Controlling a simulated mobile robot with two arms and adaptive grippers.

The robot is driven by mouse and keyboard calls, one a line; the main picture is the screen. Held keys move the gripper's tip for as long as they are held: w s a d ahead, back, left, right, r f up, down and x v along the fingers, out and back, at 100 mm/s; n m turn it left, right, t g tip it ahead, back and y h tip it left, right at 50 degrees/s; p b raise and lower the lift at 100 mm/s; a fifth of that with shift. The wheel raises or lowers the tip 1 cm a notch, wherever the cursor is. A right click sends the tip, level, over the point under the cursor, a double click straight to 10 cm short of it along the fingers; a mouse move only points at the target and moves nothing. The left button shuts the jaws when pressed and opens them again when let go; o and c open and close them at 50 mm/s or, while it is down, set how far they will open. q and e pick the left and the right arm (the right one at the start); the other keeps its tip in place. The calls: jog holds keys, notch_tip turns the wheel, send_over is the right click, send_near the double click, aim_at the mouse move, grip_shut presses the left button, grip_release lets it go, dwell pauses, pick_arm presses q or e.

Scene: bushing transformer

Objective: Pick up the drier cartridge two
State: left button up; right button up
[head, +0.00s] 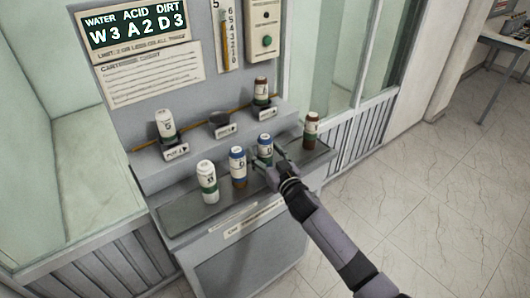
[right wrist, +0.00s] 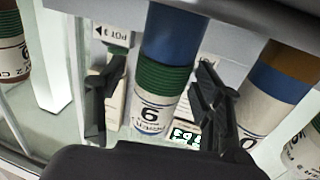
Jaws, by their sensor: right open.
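Several cartridges with white labels stand upright on the lower shelf (head: 183,215). They are a white-topped one (head: 207,182), two blue-topped ones (head: 238,167) (head: 265,146) and a brown-topped one (head: 311,130). I cannot tell which is drier cartridge two. My right gripper (head: 264,161) is open at the right-hand blue-topped cartridge. In the right wrist view, a blue cartridge with a green band (right wrist: 160,85) stands between the two open fingers (right wrist: 152,100), with visible gaps on both sides. My left gripper is not in view.
The upper ledge has a white-topped cartridge (head: 165,126) in the left pot, a seemingly empty middle pot (head: 222,125) and a brown-topped cartridge (head: 261,92) at right. In the right wrist view, another cartridge (right wrist: 268,92) stands close beside my right finger. Open floor lies right.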

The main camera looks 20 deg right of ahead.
jog(key=shift+w, duration=0.2)
jog(key=shift+s, duration=0.1)
jog(key=shift+c, duration=0.5)
jog(key=c, duration=1.3)
